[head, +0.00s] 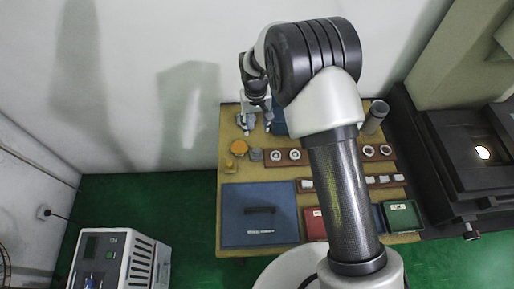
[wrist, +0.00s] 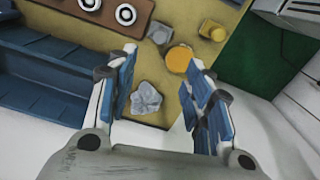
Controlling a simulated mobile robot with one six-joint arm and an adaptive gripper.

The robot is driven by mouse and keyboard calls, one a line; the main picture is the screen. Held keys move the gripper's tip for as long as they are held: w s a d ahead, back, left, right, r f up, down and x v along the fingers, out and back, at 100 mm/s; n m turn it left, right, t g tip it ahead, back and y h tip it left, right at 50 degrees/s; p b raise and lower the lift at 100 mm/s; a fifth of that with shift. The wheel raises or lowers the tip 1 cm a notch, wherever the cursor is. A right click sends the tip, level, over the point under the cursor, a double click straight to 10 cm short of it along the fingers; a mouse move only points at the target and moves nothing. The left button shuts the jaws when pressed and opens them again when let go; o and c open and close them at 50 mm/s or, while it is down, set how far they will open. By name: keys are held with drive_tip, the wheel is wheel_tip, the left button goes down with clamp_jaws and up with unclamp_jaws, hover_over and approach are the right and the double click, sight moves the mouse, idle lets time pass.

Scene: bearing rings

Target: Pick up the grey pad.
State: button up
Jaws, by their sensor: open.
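A small grey block (wrist: 159,33), which looks like the grey pad, lies on the tan table top; it also shows in the head view (head: 256,154). An orange disc (wrist: 179,59) and a yellow block (wrist: 213,30) lie beside it. A crumpled light-grey piece (wrist: 146,98) lies apart from these, nearer the wall. My gripper (wrist: 162,58) is open and empty, its blue-padded fingers spread. In the wrist view the grey block shows beyond the fingertips, and the crumpled piece shows between the fingers. In the head view my gripper (head: 257,117) is over the table's back left part.
A blue bin (wrist: 40,75) stands left in the wrist view. A brown rack (head: 286,164) holds white rings. A blue mat (head: 234,207) with a dark bar, a red tray (head: 315,224) and a green tray (head: 402,215) are at the front. A dark cylinder (head: 375,116) stands back right.

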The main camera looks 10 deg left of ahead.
sight(256, 150)
wheel_tip(256, 150, down, 18)
drive_tip(key=b, duration=0.4)
drive_tip(key=shift+s+r, duration=0.1)
drive_tip(key=shift+r, duration=0.25)
clamp_jaws()
idle(0.3)
